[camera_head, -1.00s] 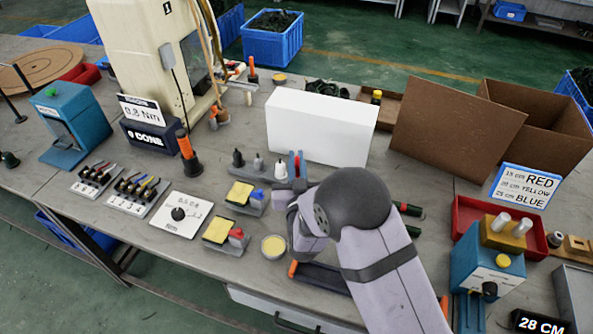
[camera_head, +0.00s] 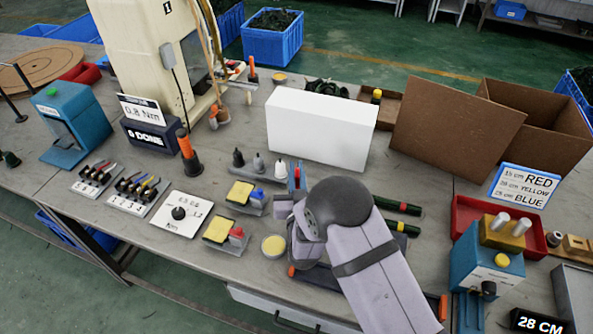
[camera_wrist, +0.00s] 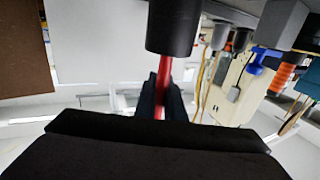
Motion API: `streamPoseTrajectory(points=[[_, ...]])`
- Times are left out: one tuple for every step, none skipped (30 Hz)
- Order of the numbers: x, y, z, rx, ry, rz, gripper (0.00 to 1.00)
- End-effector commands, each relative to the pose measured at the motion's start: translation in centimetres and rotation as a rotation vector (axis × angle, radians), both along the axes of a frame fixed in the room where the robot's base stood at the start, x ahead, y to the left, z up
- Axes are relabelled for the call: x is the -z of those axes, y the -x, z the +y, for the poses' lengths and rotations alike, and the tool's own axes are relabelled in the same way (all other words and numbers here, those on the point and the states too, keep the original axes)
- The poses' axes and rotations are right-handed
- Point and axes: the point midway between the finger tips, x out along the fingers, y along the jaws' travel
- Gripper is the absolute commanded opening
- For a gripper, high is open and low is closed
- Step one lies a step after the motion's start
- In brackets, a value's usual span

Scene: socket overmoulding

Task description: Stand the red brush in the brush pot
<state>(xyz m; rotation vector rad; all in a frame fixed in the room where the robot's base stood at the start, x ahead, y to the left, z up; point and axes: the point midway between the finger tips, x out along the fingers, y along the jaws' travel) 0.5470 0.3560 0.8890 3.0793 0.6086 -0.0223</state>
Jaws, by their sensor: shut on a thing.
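My gripper (camera_wrist: 162,98) is shut on the thin red brush (camera_wrist: 163,75), whose handle shows between the dark fingers in the wrist view. That view is upside down. A wide black cylinder (camera_wrist: 173,25) adjoins the brush on its lower side; I cannot tell whether it is the brush pot or part of the brush. In the head view, my gripper (camera_head: 297,178) is in front of the white box, with a little red between its bluish fingers. My wrist hides what lies below them, and I cannot make out the brush pot there.
The white box (camera_head: 322,126) stands behind my gripper. Small bottles (camera_head: 258,163) and sponge holders (camera_head: 243,195) are to its left. Two dark rods (camera_head: 400,207) lie to the right, near a red tray (camera_head: 468,217). A round yellow-topped tin (camera_head: 273,246) sits in front.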

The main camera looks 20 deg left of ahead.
Motion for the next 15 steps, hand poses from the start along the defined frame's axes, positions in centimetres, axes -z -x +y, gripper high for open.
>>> streamPoseTrajectory(points=[[0.2, 0.0, 0.0, 0.0, 0.0, 0.0, 0.12], [0.11, 0.0, 0.0, 0.0, 0.0, 0.0, 0.19], [0.09, 0.0, 0.0, 0.0, 0.0, 0.0, 0.28], [0.09, 0.0, -0.01, 0.0, 0.0, 0.0, 0.28], [0.09, 0.01, -0.01, 0.0, 0.0, 0.001, 0.28], [0.09, 0.01, -0.01, 0.0, 0.0, 0.001, 0.28], [0.09, 0.01, -0.01, 0.0, 0.0, 0.001, 0.28], [0.09, 0.01, -0.01, 0.0, 0.0, 0.001, 0.28], [0.09, 0.01, -0.01, 0.0, 0.0, 0.001, 0.28], [0.09, 0.01, -0.01, 0.0, 0.0, 0.001, 0.28], [0.08, 0.01, -0.01, 0.0, 0.0, 0.001, 0.28], [0.05, 0.01, 0.0, 0.0, 0.0, 0.001, 0.28], [0.0, 0.01, 0.0, 0.0, 0.0, 0.0, 0.28], [-0.07, 0.01, 0.0, 0.0, 0.0, 0.0, 0.28], [-0.2, 0.01, 0.0, 0.0, 0.0, 0.0, 0.28]])
